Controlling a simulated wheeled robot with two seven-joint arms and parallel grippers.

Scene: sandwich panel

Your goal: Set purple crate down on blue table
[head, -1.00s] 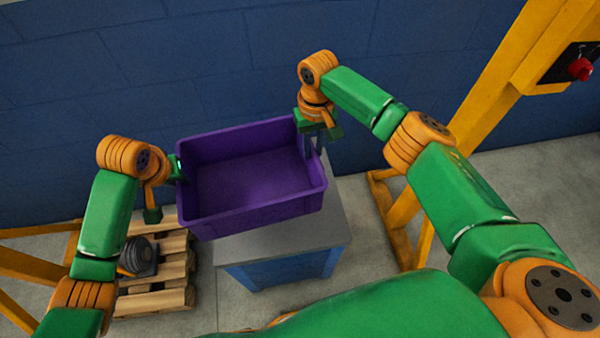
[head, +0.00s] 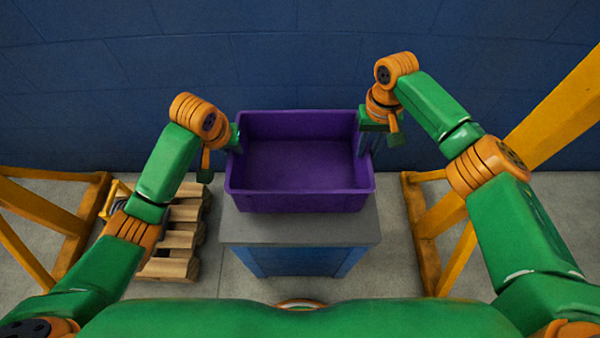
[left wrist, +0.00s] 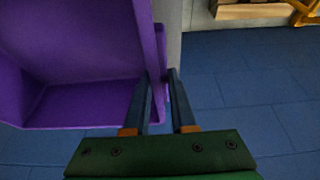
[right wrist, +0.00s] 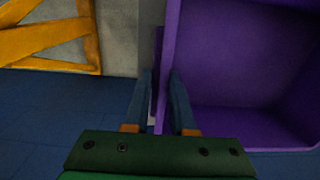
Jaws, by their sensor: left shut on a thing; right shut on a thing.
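The purple crate (head: 300,165) is empty and looks level in the head view, over the blue table's grey top (head: 300,228). Whether its base touches the top or hangs just above it, I cannot tell. My left gripper (head: 237,143) is shut on the crate's left wall; the left wrist view shows its fingers (left wrist: 158,85) either side of the rim of the crate (left wrist: 75,50). My right gripper (head: 366,142) is shut on the right wall, its fingers (right wrist: 163,85) astride the rim of the crate (right wrist: 240,60). The crate hides the table's back part.
A wooden pallet (head: 180,235) lies on the floor left of the table. Yellow frames stand at the left (head: 50,205) and right (head: 430,240). A blue block wall (head: 300,65) is close behind.

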